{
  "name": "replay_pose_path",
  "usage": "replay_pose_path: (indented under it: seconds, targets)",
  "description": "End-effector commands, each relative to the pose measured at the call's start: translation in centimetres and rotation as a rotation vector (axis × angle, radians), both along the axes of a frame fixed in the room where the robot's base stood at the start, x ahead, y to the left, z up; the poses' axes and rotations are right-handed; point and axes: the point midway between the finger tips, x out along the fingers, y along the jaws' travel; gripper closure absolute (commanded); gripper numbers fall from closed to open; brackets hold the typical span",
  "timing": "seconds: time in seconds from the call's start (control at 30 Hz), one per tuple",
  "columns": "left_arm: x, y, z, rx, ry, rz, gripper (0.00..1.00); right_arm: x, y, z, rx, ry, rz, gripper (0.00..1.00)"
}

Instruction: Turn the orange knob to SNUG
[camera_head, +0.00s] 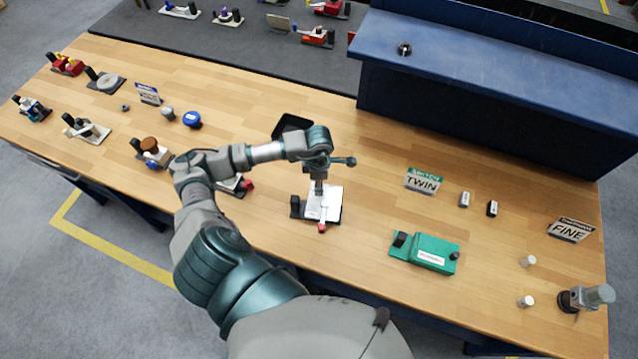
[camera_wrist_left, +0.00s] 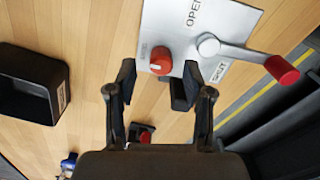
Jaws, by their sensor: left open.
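The orange knob (camera_wrist_left: 160,61) sits on a white plate (camera_wrist_left: 220,20) in the left wrist view, near the plate's edge. Tiny lettering beside the knob is too small to read. My left gripper (camera_wrist_left: 156,82) is open, with one finger to each side just short of the knob in the picture; I cannot tell how far above it they are. In the head view my left gripper (camera_head: 319,181) points down over the white plate (camera_head: 330,208), and the knob is hidden. A lever with a red end (camera_wrist_left: 281,70) shares the plate. My right gripper is not in view.
A black bin (camera_wrist_left: 30,85) lies beside the plate. In the head view a green box (camera_head: 425,252) and a TWIN sign (camera_head: 424,181) stand to the right. A blue raised shelf (camera_head: 490,75) is behind. Bare wood lies between the plate and the green box.

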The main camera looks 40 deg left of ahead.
Motion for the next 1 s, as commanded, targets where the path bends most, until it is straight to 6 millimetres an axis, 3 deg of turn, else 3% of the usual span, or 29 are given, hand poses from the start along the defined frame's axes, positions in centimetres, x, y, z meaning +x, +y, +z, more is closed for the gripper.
replay_pose_path:
  seconds: [0.2, 0.5, 0.7, 1.0]
  targets:
    - [0.1, 0.0, -2.0, 0.001, 0.001, 0.002, 0.49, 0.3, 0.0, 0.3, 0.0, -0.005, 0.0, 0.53]
    - [0.1, -0.1, -2.2, 0.001, 0.0, 0.001, 0.49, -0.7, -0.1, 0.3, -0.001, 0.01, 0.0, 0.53]
    - [0.1, 0.0, -2.2, 0.001, 0.0, 0.001, 0.99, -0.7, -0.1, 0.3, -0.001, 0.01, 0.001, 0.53]
    - [0.1, 0.1, -2.5, 0.002, -0.001, 0.04, 1.0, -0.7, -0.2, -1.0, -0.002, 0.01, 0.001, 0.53]
